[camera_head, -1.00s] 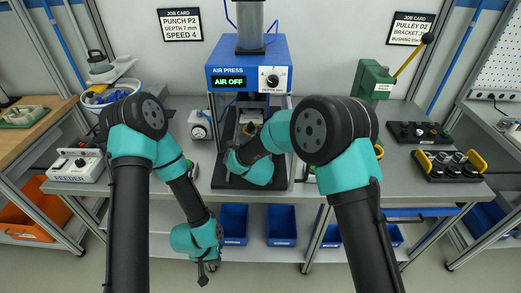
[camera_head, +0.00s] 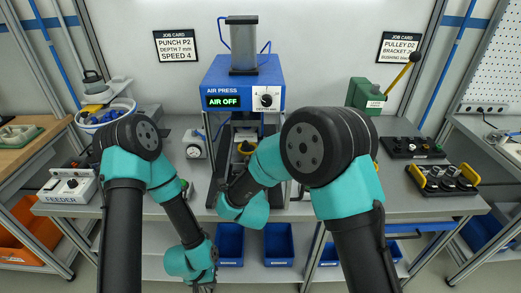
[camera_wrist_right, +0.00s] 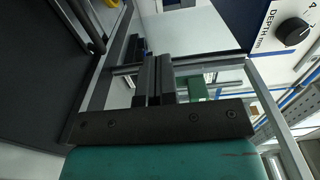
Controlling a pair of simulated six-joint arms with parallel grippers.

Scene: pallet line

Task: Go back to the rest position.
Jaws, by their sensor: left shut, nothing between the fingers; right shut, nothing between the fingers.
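My left gripper (camera_head: 204,287) hangs low in front of the table's front edge, at the bottom of the head view and partly cut off. It is shut and empty. My right gripper (camera_wrist_right: 153,80) shows in the right wrist view with its two dark fingers together and nothing between them. In the head view the right arm reaches left in front of the air press (camera_head: 243,85), and its teal wrist mostly hides that gripper. The press display reads AIR OFF.
The feeder (camera_head: 69,187) and a white bin of blue parts (camera_head: 106,113) stand left. A green lever press (camera_head: 366,95), a dark block tray (camera_head: 413,147) and a yellow-handled tray (camera_head: 444,180) stand right. Blue bins (camera_head: 279,245) sit on the shelf below.

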